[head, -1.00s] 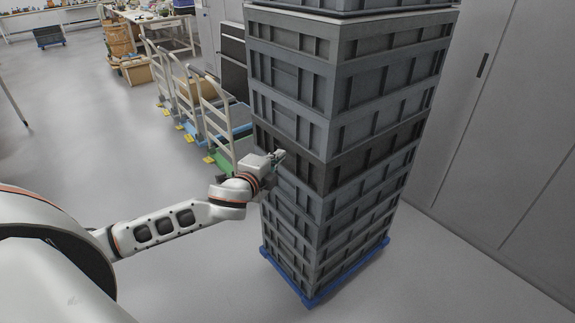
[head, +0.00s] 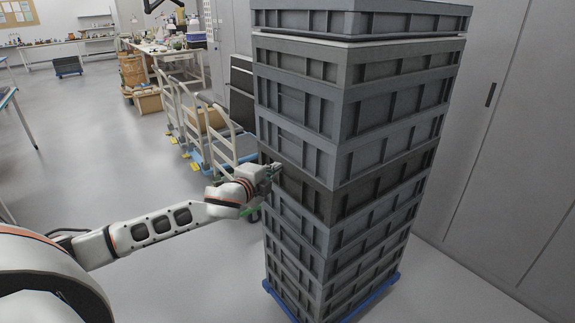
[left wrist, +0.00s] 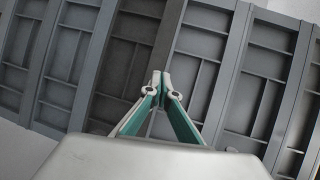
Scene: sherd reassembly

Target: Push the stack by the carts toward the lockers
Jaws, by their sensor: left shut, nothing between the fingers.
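A tall stack of grey crates (head: 300,105) stands upright on a blue wheeled base (head: 378,296). One crate near mid-height (head: 303,190) is darker than the rest. My left gripper (head: 276,168) is shut and empty, its tips at the left face of the stack near the dark crate. In the left wrist view the closed fingertips (left wrist: 160,76) point at the crate wall; I cannot tell for sure whether they touch it. Grey lockers (head: 505,150) stand along the right, behind the stack. Several carts (head: 212,135) stand to the left of the stack. My right gripper is not in view.
A cluttered workbench (head: 168,50) with cardboard boxes (head: 140,85) stands at the back. A small blue dolly (head: 68,67) is farther left. A table edge (head: 22,115) shows at far left. The floor left of the carts is clear.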

